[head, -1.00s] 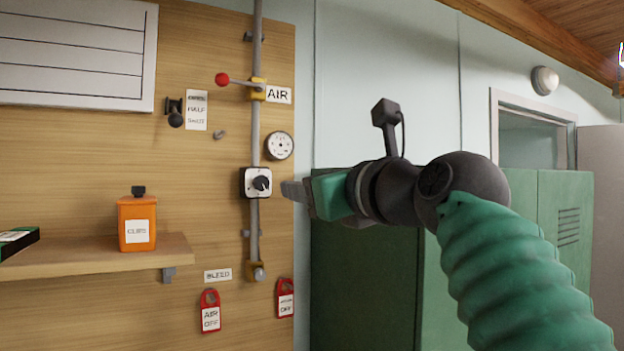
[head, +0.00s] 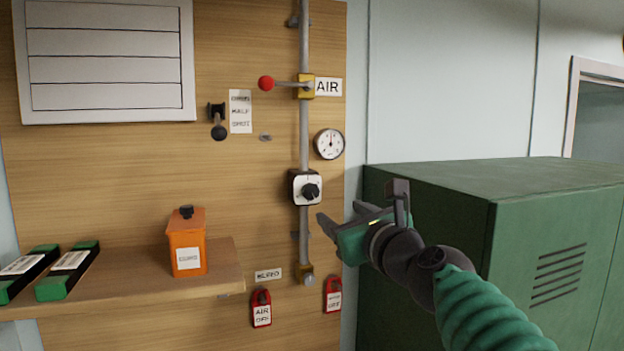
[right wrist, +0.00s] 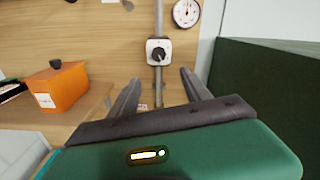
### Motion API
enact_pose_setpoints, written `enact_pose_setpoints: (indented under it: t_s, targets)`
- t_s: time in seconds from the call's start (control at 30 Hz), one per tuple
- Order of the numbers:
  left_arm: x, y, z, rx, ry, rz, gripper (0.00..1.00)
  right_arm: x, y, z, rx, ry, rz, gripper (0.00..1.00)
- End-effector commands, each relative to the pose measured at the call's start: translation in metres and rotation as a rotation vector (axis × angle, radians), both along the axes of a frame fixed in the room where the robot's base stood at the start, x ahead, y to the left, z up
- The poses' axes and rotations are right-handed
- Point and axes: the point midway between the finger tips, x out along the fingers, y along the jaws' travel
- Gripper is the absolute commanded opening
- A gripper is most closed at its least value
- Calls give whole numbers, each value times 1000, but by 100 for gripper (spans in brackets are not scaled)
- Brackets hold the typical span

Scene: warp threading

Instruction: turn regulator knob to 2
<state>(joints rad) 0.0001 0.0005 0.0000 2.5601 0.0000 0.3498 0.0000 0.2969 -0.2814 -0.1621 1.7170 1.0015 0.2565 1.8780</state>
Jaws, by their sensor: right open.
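The regulator knob (head: 311,191) is a black knob on a white square plate, mounted on the grey vertical pipe. It also shows in the right wrist view (right wrist: 158,56), ahead of the fingers. The marks around it are too small to read. My right gripper (head: 336,218) is below and to the right of the knob in the head view, apart from it. In the right wrist view my right gripper (right wrist: 160,90) has its two fingers spread with nothing between them. My left gripper is not in view.
A gauge (head: 329,144) sits above the knob, and a red-tipped lever (head: 266,83) is higher on the pipe. A shelf (head: 225,270) with an orange container (head: 187,245) is at left. Red tags (head: 261,309) hang below. A green locker (head: 530,180) stands close at right.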

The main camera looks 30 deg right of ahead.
Motion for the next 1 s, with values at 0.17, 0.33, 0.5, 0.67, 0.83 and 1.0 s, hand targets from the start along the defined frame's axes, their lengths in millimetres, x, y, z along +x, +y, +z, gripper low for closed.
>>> enact_pose_setpoints:
  t_s: [0.17,0.33,0.5,0.67,0.83,1.0]
  targets:
    - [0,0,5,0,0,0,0,40,-6,-3,-2,5,1,56]
    - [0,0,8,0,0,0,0,84,-14,-2,-5,5,1,56]
    - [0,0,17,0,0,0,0,125,-25,0,-5,4,0,56]
    - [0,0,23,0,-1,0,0,147,-32,1,-4,2,1,56]
    - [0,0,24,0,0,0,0,153,-34,0,-3,0,1,56]
    - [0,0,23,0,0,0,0,154,-34,-1,-3,1,2,56]
